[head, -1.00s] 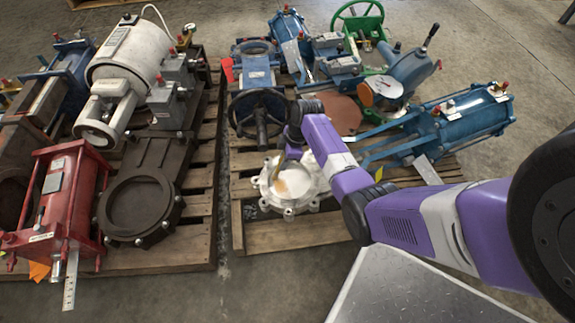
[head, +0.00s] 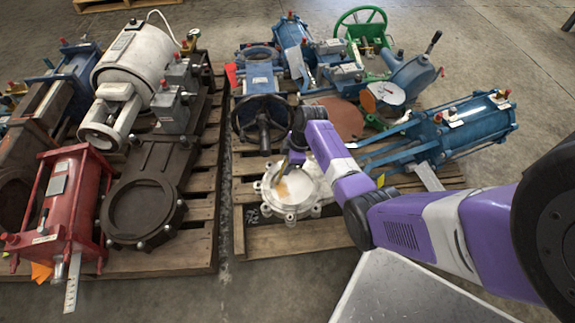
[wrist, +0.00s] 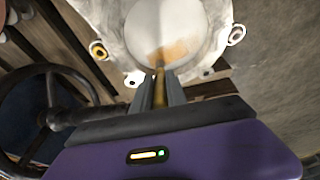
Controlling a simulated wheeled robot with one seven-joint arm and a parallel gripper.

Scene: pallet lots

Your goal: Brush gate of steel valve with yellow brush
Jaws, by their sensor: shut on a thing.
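The steel valve (head: 305,208) is a pale, silvery round body with bolt lugs, lying on the front of the right pallet. Its gate is the light disc (wrist: 160,22) inside the ring, with an orange-brown patch (wrist: 172,52) on it. My gripper (head: 296,157) is over the valve's back edge, shut on the yellow brush (wrist: 160,90). The brush points from the jaws toward the patch. In the wrist view its far end meets the patch; I cannot tell whether it touches the gate. In the head view the brush is small and partly hidden by the gripper.
A dark handwheel (head: 262,120) stands just behind the valve. A blue cylinder valve (head: 470,125) lies to the right, under my arm's reach. The left pallet (head: 190,262) holds a dark gate valve (head: 143,208) and a red actuator (head: 75,195).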

